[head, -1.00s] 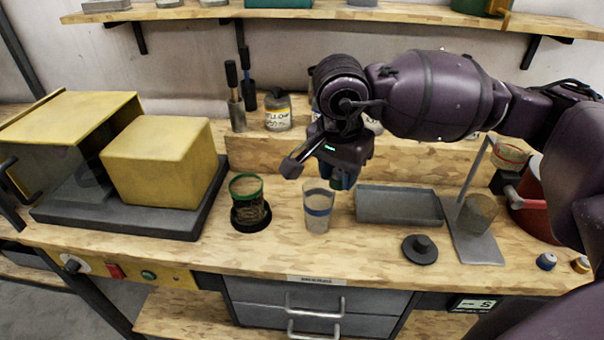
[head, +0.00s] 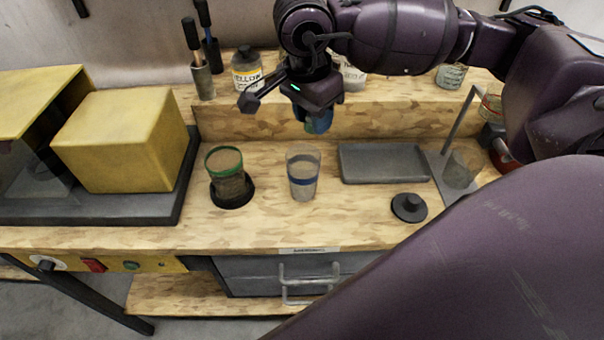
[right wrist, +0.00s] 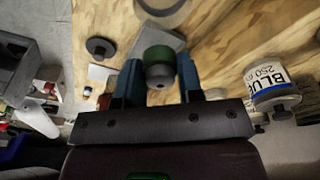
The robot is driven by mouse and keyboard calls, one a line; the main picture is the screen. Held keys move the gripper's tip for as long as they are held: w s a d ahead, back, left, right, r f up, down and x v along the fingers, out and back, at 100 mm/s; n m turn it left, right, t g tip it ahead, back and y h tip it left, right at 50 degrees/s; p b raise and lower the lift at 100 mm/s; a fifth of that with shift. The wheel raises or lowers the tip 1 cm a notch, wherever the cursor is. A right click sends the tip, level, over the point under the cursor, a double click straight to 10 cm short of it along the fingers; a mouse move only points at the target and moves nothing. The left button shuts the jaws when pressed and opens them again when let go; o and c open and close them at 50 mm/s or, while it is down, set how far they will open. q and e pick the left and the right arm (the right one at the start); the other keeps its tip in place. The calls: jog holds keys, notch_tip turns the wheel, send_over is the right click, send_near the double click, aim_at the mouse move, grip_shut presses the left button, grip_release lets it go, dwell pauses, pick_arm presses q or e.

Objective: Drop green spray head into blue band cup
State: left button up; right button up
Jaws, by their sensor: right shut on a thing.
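The blue band cup (head: 303,185), clear with a blue stripe, stands upright on the bench in the head view. My right gripper (head: 318,122) is above and behind it, slightly to the right. In the right wrist view, its blue fingers (right wrist: 158,80) are shut on a green and grey piece, which looks like the green spray head (right wrist: 158,62). The spray head is mostly hidden by the fingers in the head view. My left gripper is not in view.
A green-rimmed cup (head: 226,163) stands in a black ring left of the blue band cup. A grey tray (head: 384,178) and a black knobbed disc (head: 409,207) are to its right. A yellow box (head: 120,140) is at left. Labelled jars (head: 246,72) stand on the raised ledge.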

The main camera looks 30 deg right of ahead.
jog(key=shift+f, duration=1)
jog(key=o, duration=1)
jog(key=shift+r, duration=0.3)
jog(key=r, duration=0.3)
jog(key=a+r, duration=0.1)
jog(key=r, duration=0.5)
jog(key=shift+s+a, duration=0.1)
jog(key=shift+a, duration=0.1)
jog(key=shift+a+r, duration=0.1)
jog(key=shift+r, duration=0.5)
